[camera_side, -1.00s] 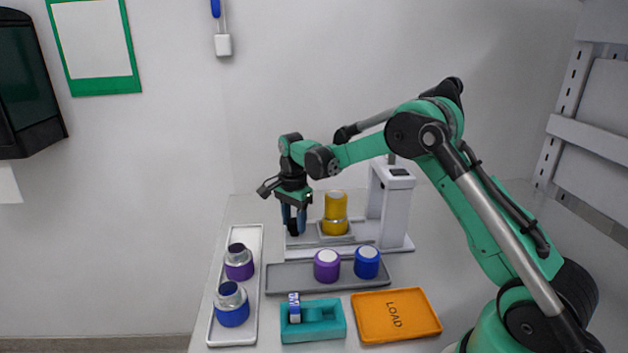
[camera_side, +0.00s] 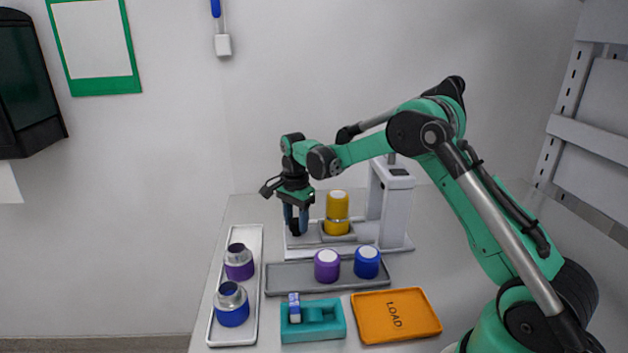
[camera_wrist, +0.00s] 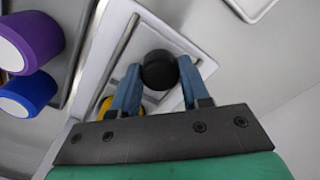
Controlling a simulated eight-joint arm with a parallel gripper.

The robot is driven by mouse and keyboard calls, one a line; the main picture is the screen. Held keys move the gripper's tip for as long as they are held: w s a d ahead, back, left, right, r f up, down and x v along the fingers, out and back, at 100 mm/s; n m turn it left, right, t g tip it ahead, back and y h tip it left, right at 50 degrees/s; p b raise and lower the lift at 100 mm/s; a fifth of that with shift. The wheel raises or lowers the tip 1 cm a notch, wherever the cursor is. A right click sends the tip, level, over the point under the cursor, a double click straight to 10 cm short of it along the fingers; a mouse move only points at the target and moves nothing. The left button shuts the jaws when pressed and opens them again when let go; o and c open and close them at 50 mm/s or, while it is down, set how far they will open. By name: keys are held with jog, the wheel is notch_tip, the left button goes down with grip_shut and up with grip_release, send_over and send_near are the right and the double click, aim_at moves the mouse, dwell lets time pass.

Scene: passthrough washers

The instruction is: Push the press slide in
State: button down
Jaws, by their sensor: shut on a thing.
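The press (camera_side: 391,205) is a white upright column on a flat base at the back of the table. A yellow cylinder (camera_side: 337,207) with a pale top stands upright on its slide (camera_side: 318,240), left of the column. My gripper (camera_side: 296,228) points down at the left end of the slide. In the wrist view its two blue fingers are shut on a round black knob (camera_wrist: 159,70). The yellow cylinder is mostly hidden there behind the left finger.
A grey tray (camera_side: 295,280) in front holds a purple and a blue cylinder. A pale tray (camera_side: 250,310) at left holds two metal-topped pieces. A teal holder (camera_side: 325,331) with a small blue-and-white item and an orange LOAD tray (camera_side: 420,325) lie nearest.

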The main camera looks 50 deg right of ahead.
aim_at(348, 213)
jog(key=s+d, duration=0.8)
jog(key=shift+c, duration=2.1)
grip_release()
jog(key=shift+w, duration=0.1)
jog(key=shift+r, duration=2.85)
jog(key=shift+a, duration=0.15)
jog(key=s+a+r+n+t, duration=0.2)
jog(key=s+a+n+t, duration=0.1)
jog(key=a+n, duration=0.6)
jog(key=s+a+r+n+t, duration=0.3)
jog(key=s+a+n+t, duration=0.1)
jog(key=a+n, duration=0.5)
jog(key=shift+s+a, duration=0.5)
jog(key=shift+a, duration=0.1)
